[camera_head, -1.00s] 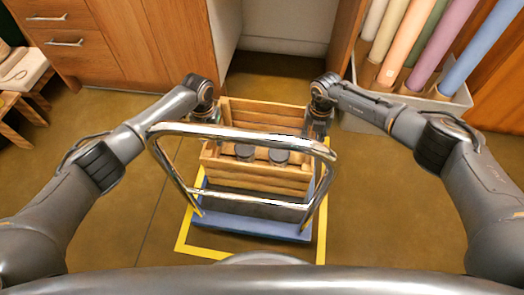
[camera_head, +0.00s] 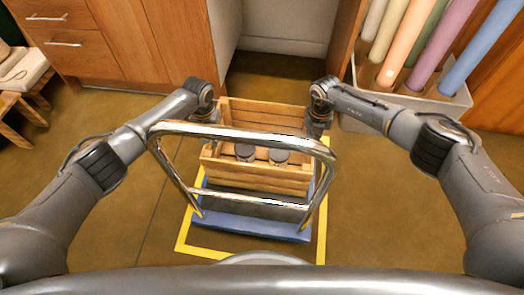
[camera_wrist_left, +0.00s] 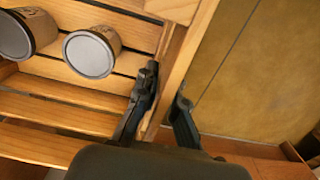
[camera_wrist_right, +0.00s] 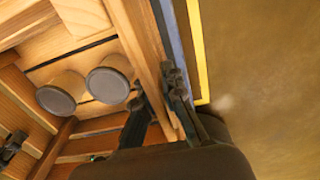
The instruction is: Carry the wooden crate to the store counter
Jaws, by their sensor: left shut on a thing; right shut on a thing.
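The wooden crate (camera_head: 250,175) is slatted and upright, in the middle of the head view, with jars (camera_head: 280,157) inside. It is over a blue platform (camera_head: 250,226); I cannot tell whether it touches it. My left gripper (camera_head: 212,122) is shut on the crate's left end wall, with a finger on each side in the left wrist view (camera_wrist_left: 165,98). My right gripper (camera_head: 317,124) is shut on the right end wall, which also sits between the fingers in the right wrist view (camera_wrist_right: 158,98). The fingertips are mostly hidden in the head view.
A chrome handle loop (camera_head: 240,132) rises from the platform and crosses in front of the crate. Yellow floor tape (camera_head: 184,240) surrounds the platform. Wooden drawers (camera_head: 62,30) stand at the back left, and a bin of coloured rolls (camera_head: 435,90) at the back right. Brown floor is open on both sides.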

